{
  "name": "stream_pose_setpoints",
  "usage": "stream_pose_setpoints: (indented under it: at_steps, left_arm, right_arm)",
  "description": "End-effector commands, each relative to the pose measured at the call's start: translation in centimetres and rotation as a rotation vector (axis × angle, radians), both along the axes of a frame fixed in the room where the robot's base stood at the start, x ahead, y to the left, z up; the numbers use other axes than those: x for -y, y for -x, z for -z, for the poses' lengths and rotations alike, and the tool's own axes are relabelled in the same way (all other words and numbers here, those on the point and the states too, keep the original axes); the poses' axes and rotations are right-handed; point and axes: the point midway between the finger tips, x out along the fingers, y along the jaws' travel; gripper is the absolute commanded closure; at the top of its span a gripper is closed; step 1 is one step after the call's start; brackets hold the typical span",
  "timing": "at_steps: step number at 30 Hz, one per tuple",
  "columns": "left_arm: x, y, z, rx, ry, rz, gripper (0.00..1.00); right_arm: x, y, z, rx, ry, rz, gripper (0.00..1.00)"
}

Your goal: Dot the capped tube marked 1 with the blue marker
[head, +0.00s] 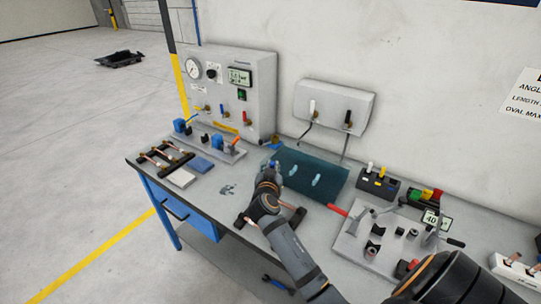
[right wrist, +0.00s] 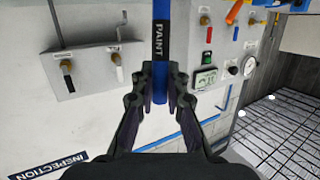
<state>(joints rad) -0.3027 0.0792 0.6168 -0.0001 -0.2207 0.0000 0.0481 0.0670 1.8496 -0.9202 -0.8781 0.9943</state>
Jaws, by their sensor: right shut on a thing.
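My right gripper (head: 271,176) is over the middle of the bench in the head view. In the right wrist view its fingers (right wrist: 160,88) are shut on the blue marker (right wrist: 160,45), which is lettered PAINT. A copper tube on a dark stand (head: 293,218) lies partly hidden behind my right arm. More copper tubes lie on a black rack (head: 165,155) at the bench's left end. Caps and a number 1 are too small to make out on any tube. My left gripper is not in view.
A dark teal mat (head: 310,178) lies behind my gripper. A gauge panel (head: 232,100) stands at the back left. A holder with white and yellow tops (head: 379,182) and a fixture plate (head: 385,240) with a red handle are to the right. Bare bench lies left of my gripper.

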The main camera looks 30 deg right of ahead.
Motion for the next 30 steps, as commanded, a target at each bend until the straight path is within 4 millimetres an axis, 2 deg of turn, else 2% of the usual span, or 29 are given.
stream_pose_setpoints:
  at_steps: [1,3,7,22,30]
  left_arm:
    - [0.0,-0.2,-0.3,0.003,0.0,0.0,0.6]
    - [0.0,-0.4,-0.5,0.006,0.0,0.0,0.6]
    - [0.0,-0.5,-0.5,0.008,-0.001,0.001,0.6]
    - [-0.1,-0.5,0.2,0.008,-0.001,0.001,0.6]
    - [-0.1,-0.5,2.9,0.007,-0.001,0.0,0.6]
  right_arm:
    - [-0.5,1.2,-0.5,0.012,0.01,-0.029,1.0]
    - [-1.2,2.3,-1.1,0.03,0.021,-0.062,1.0]
    - [-1.8,3.3,-1.7,0.048,0.032,-0.093,1.0]
    - [-1.8,3.4,-1.6,0.051,0.031,-0.095,1.0]
    - [-1.6,2.8,1.0,0.05,0.033,-0.096,1.0]
